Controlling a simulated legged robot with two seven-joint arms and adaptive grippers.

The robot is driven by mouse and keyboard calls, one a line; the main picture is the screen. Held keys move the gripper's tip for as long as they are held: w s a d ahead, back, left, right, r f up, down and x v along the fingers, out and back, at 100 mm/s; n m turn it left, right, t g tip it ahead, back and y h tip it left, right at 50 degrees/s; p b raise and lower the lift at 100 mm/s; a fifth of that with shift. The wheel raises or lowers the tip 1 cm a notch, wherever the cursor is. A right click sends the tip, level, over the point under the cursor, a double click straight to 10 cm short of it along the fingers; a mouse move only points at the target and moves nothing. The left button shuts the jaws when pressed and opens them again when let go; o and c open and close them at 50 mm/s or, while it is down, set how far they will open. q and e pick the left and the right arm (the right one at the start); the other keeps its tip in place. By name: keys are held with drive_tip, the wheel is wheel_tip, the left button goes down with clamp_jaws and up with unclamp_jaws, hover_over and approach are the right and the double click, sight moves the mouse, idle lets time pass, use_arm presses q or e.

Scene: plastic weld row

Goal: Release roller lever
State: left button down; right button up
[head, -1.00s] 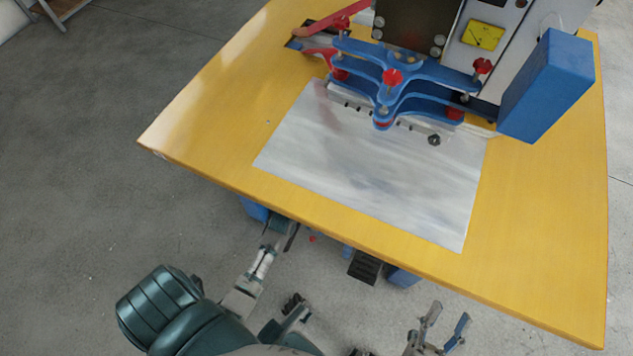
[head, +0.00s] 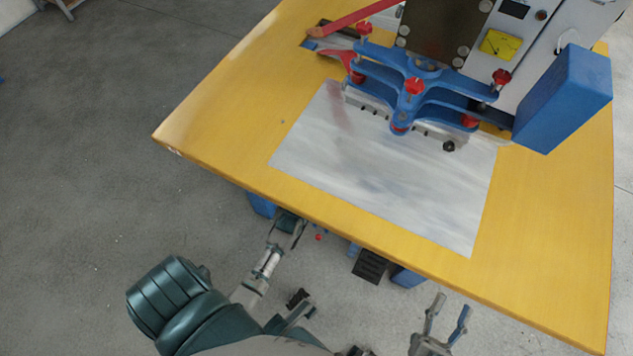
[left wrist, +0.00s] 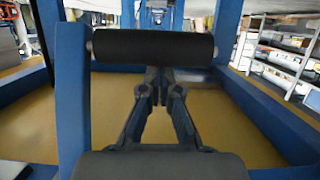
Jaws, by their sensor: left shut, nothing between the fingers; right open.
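A black roller (left wrist: 152,44) runs across the upper part of the left wrist view, with a blue bar (left wrist: 68,90) at its left end. My left gripper (left wrist: 161,78) is shut and empty, its dark fingers meeting just below the roller in that view. Whether they touch it I cannot tell. In the head view my left gripper (head: 288,226) is at the table's front edge, its tips hidden there. My right gripper (head: 453,303) is open and empty, in front of the table at the bottom of the head view.
The yellow table (head: 550,240) carries a grey metal sheet (head: 385,175) and a blue clamp (head: 405,88) with red knobs. A blue block (head: 565,98) stands at the right. A black pedal-like part (head: 370,266) shows below the edge. Open floor (head: 90,130) lies left.

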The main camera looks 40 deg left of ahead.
drive_tip(key=d+f+g+h+p, duration=0.2)
drive_tip(key=d+f+g+p, duration=0.15)
drive_tip(key=f+g, duration=0.55)
use_arm(q)
drive_tip(key=s+g+p, duration=0.1)
drive_tip(key=p, duration=0.1)
drive_tip(key=s+d+g+p, duration=0.1)
drive_tip(key=g+p, duration=0.1)
drive_tip(key=p, duration=0.1)
drive_tip(key=s+f+g+h+p, duration=0.1)
drive_tip(key=s+p, duration=0.1)
drive_tip(key=shift+s+d+g+p, duration=0.1)
drive_tip(key=shift+d+g+p, duration=0.2)
drive_tip(key=shift+d, duration=0.1)
use_arm(e)
drive_tip(key=s+d+f+g+h, duration=0.1)
drive_tip(key=s+d+f+g, duration=0.1)
drive_tip(key=s+f+g, duration=0.3)
drive_tip(key=s+d+f+g+h, duration=0.2)
drive_tip(key=s+f+g, duration=0.3)
drive_tip(key=s+f, duration=0.3)
drive_tip(key=s, duration=0.3)
drive_tip(key=shift+d+f+g, duration=0.25)
drive_tip(key=shift+d+g, duration=0.05)
drive_tip(key=shift+d, duration=0.1)
use_arm(q)
drive_tip(key=shift+f, duration=0.1)
drive_tip(key=v, duration=0.7)
drive_tip(key=shift+r, duration=0.25)
